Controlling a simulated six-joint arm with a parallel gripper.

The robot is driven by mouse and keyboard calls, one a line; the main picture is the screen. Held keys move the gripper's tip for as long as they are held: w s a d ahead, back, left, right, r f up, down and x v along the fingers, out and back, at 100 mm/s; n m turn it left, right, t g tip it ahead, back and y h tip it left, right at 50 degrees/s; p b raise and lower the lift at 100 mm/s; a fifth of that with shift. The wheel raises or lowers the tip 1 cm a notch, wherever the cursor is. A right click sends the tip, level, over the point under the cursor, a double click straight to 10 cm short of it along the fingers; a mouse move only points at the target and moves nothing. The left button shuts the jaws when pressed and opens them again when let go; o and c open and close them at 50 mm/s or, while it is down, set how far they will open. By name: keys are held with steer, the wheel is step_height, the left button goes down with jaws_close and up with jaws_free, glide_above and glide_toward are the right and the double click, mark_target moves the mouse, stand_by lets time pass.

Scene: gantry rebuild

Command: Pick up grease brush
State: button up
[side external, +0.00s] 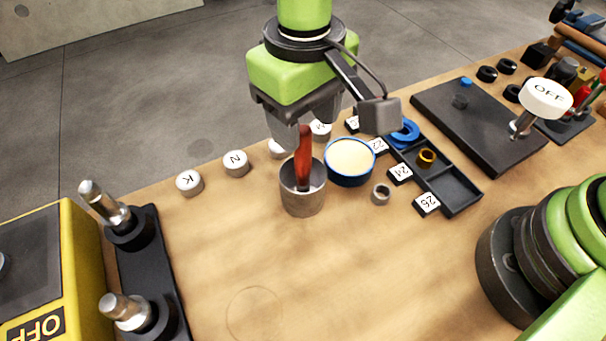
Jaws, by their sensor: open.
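The grease brush shows as a red handle (304,158) standing nearly upright in a grey metal cup (303,203). Its bristle end is hidden inside the cup. My gripper (306,131) points down over the cup, with its fingers apart around the upper end of the red handle. From this one view I cannot tell whether either finger touches the handle. The brush stands in the cup.
A blue-rimmed tin (350,181) of pale grease stands right beside the cup. A small metal ring (380,194) and a black compartment tray (463,197) lie to the right. Lettered round knobs (236,163) sit to the left. The front middle of the bench (330,265) is clear.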

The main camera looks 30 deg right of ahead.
mark_target(303, 155)
step_height(303, 155, down, 4)
steer(key=shift+s+a+r, duration=0.1)
steer(key=shift+a, duration=0.05)
jaws_close()
